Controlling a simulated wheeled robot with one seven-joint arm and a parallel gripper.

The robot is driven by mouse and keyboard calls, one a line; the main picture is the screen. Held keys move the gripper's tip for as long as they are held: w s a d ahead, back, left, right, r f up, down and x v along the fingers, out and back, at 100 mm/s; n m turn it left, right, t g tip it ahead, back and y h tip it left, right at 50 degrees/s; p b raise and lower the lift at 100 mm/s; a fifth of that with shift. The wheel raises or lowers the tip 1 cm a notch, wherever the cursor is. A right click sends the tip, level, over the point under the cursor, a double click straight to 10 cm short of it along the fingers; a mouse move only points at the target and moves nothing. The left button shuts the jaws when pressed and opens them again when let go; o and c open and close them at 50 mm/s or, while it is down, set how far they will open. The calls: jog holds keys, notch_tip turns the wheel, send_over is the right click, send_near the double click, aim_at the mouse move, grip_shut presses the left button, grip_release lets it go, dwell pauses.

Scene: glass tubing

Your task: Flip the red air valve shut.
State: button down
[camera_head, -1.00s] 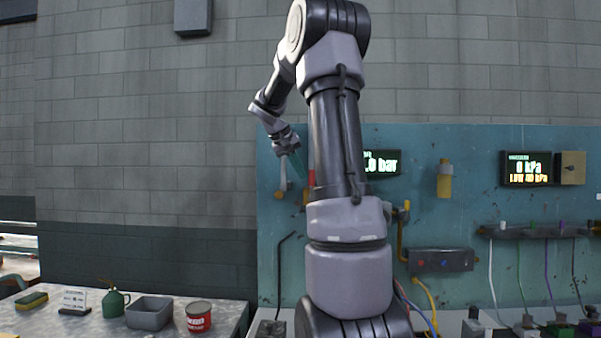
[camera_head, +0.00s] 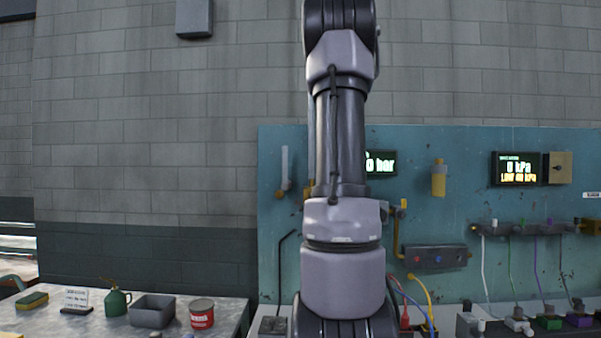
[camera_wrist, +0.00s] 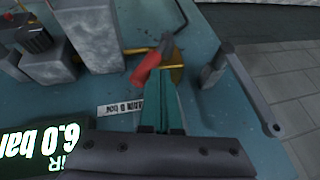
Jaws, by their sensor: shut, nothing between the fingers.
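The red air valve handle (camera_wrist: 150,62) shows in the wrist view, just beyond my fingertips. It lies slanted over a brass-coloured pipe (camera_wrist: 178,76) on the teal panel. My gripper (camera_wrist: 164,92) is shut and empty, its teal fingers pointing at the handle's lower side. I cannot tell whether they touch it. A label strip (camera_wrist: 120,109) is to the left of the fingers. In the head view my arm hides both the red handle and my gripper.
A grey lever (camera_wrist: 248,88) stands out right of my fingers; it also shows in the head view (camera_head: 284,165). The green 6.0 bar display (camera_wrist: 40,135) is at the lower left. Grey blocks (camera_wrist: 95,35) are at the upper left.

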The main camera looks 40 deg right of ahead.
jog(key=s+d+f+m+t+y, duration=0.1)
jog(key=t+y, duration=0.1)
jog(key=s+d+f+t+y, duration=0.1)
jog(key=d+f+t+y, duration=0.1)
jog(key=s+d+f+m+t+y, duration=0.1)
jog(key=f+y, duration=0.1)
jog(key=shift+s+d+f+m+t, duration=0.15)
jog(key=shift+s+d+m+t, duration=0.15)
jog(key=shift+t, duration=0.1)
jog(key=shift+d+f, duration=0.1)
jog(key=shift+f, duration=0.45)
jog(key=shift+s+f, duration=0.1)
